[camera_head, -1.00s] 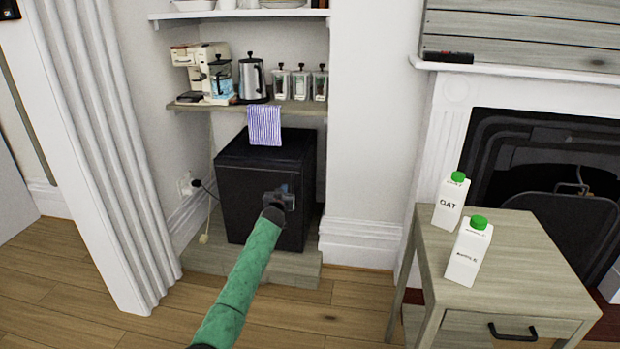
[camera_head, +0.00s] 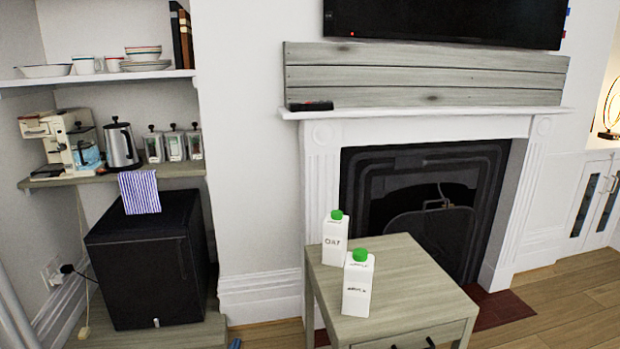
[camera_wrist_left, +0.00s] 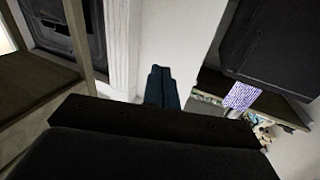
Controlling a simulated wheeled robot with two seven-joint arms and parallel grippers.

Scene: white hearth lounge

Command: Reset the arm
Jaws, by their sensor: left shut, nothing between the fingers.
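My left gripper (camera_wrist_left: 161,80) shows in the left wrist view with its two dark blue fingers together and nothing between them. In the head view only a small blue tip of it (camera_head: 235,344) shows at the bottom edge, below and to the right of the black mini fridge. My right gripper is in neither view.
The closed black mini fridge (camera_head: 148,262) stands in the alcove under a shelf with a coffee maker (camera_head: 62,142) and kettle (camera_head: 121,146). Two green-capped cartons (camera_head: 335,240) (camera_head: 357,285) stand on the small wooden table (camera_head: 410,276) before the fireplace (camera_head: 420,190).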

